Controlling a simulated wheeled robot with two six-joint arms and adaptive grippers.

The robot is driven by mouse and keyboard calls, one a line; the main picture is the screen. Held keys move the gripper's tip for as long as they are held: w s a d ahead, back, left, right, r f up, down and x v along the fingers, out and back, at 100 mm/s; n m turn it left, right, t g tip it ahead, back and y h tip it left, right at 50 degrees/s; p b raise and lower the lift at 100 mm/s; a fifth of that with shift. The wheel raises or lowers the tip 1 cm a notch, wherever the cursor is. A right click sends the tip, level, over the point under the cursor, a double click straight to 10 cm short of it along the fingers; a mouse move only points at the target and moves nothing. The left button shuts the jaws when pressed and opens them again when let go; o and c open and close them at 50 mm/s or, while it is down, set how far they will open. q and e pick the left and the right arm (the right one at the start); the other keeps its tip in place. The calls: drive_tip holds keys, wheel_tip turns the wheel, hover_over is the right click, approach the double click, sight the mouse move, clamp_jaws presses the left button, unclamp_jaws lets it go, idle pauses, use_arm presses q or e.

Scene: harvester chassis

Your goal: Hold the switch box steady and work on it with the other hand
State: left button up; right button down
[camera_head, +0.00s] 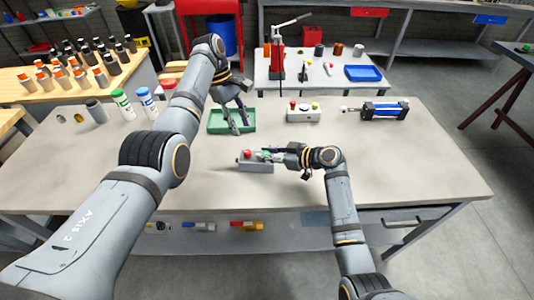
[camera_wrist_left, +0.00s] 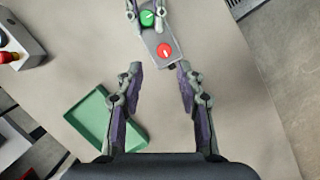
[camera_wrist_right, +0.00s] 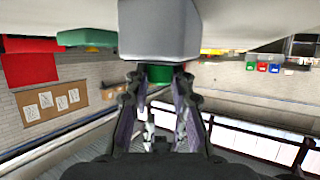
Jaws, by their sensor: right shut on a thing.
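The grey switch box (camera_head: 256,167) lies on the workbench near its front edge, with a red button at its left and a green button at its right. My right gripper (camera_head: 272,156) is shut at the green-button end; in the right wrist view, the green button (camera_wrist_right: 160,74) shows between its fingers, below the box body (camera_wrist_right: 158,28). The exact contact is partly hidden. My left gripper (camera_head: 240,128) is open and empty above the green tray, behind the box. In the left wrist view, the box (camera_wrist_left: 157,42) shows beyond its spread fingers (camera_wrist_left: 160,72).
The green tray (camera_head: 216,127) looks empty. A pale control box (camera_head: 303,115) with several buttons and a blue cylinder (camera_head: 381,110) lie behind and to the right. Bottles (camera_head: 122,105) stand back left. The bench (camera_head: 420,170) is clear at front left and right.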

sight(245, 155)
idle(0.3)
